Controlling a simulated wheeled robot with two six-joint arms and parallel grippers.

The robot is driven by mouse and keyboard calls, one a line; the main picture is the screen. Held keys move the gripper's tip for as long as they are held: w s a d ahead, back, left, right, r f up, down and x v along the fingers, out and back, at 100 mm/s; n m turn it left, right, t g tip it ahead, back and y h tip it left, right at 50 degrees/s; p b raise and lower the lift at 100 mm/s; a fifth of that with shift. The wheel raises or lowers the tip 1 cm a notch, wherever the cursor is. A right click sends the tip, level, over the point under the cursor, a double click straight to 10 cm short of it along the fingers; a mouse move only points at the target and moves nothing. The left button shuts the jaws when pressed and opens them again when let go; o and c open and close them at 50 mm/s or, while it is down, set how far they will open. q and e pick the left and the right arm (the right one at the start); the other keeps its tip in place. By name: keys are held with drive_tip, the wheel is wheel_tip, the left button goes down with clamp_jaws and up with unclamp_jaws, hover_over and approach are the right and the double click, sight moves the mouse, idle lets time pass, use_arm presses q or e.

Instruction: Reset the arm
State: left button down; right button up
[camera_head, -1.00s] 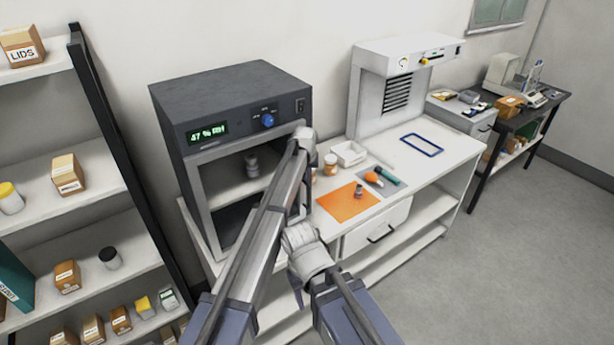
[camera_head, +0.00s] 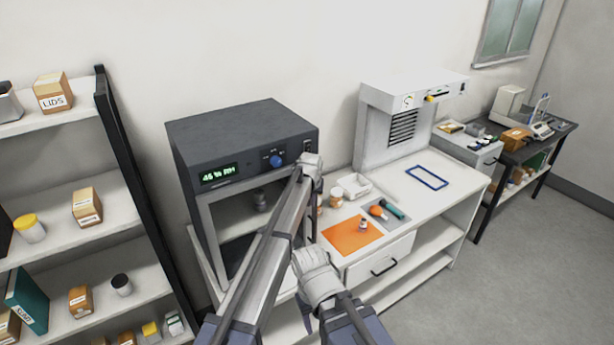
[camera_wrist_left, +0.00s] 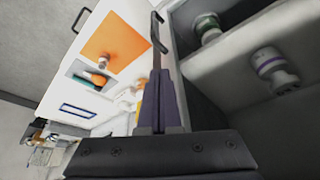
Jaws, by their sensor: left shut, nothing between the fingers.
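My left arm reaches up across the front of a dark grey cabinet (camera_head: 240,134) with a lit green display. Its far end is by the cabinet's right front edge; the fingers are hard to make out in the head view. In the left wrist view my left gripper (camera_wrist_left: 158,105) is shut and empty, close beside the open chamber. One small container (camera_wrist_left: 270,68) stands above the inner shelf and another (camera_wrist_left: 208,27) shows below it. My right arm is folded low in the head view; its fingers cannot be made out.
An orange mat (camera_head: 338,238) with a small item lies on the white bench (camera_head: 407,200), by a white tray (camera_head: 355,181) and a blue frame (camera_head: 427,177). A shelf rack (camera_head: 60,185) stands left. Open floor (camera_head: 520,260) is at right.

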use_arm(q)
drive_tip(key=s+a+f+n+g, duration=0.1)
drive_tip(key=s+a, duration=0.7)
drive_tip(key=s, duration=0.5)
drive_tip(key=s+a+g, duration=0.1)
drive_tip(key=s+a, duration=0.7)
drive_tip(key=s, duration=0.4)
drive_tip(key=s+a+f+n+g, duration=0.1)
drive_tip(key=s+a, duration=0.7)
drive_tip(key=s, duration=0.5)
drive_tip(key=s+d+f+m+y+b, duration=0.1)
drive_tip(key=s+d+f+m+b, duration=0.1)
drive_tip(key=d+f+b, duration=0.3)
drive_tip(key=s+d+f+m+g+b, duration=0.1)
drive_tip(key=s+d+f+b, duration=0.3)
drive_tip(key=f+b, duration=0.8)
drive_tip(key=shift+s+d+m+y+b, duration=0.15)
drive_tip(key=shift+d+m+y+b, duration=0.2)
drive_tip(key=shift+d+m, duration=0.35)
